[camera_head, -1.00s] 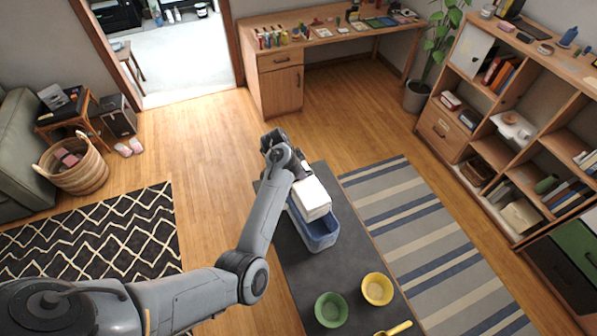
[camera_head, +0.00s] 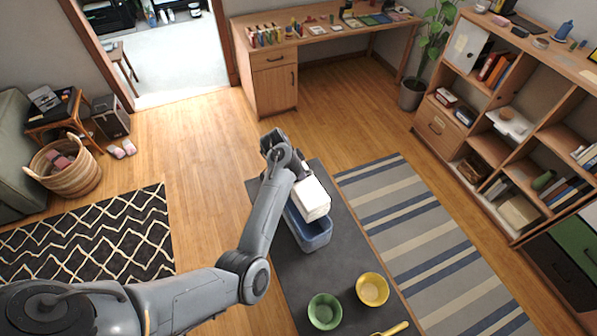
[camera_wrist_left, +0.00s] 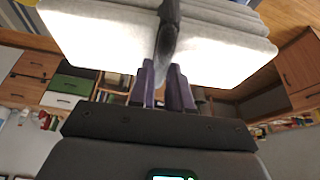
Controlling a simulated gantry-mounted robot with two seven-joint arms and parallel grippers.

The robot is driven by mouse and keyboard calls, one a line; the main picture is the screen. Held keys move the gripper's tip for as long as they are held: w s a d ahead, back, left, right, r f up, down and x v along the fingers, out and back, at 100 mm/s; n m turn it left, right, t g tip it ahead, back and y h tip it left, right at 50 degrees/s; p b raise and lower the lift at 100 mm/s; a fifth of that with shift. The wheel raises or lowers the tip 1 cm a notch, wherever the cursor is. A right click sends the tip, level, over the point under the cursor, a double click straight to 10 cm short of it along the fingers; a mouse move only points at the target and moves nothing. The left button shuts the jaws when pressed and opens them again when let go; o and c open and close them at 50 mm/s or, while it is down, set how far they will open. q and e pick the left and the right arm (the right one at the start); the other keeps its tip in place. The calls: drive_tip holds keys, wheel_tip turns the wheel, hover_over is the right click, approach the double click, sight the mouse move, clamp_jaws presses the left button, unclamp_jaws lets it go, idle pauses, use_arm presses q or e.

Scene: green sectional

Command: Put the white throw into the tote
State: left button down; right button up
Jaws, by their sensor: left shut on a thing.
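The white throw (camera_head: 315,203) is a folded, thick bundle. My left gripper (camera_head: 298,176) is shut on it; in the left wrist view the fingers (camera_wrist_left: 168,75) pinch the folded layers of the throw (camera_wrist_left: 100,42). The blue tote (camera_head: 316,239) stands on the dark table. The throw is over the tote's far and right part in the head view and hides some of its opening. The near part of the tote's inside shows empty. I cannot tell how high the throw is above the rim. My right gripper is not in view.
A green bowl (camera_head: 325,311), a yellow bowl (camera_head: 372,289) and a yellow spoon (camera_head: 392,329) are on the near end of the dark table (camera_head: 290,275). A woven basket (camera_head: 75,178) stands far left on the floor. A shelf unit (camera_head: 470,150) stands at right.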

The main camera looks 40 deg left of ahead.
sight(299, 182)
use_arm(q)
drive_tip(key=shift+f+b, duration=2.9)
drive_tip(key=shift+f, duration=0.05)
drive_tip(key=shift+f+b, duration=1.55)
drive_tip(key=shift+f, duration=0.7)
wheel_tip(299, 182, down, 5)
drive_tip(key=b, duration=0.3)
drive_tip(key=shift+f+b, duration=0.2)
drive_tip(key=shift+b, duration=0.1)
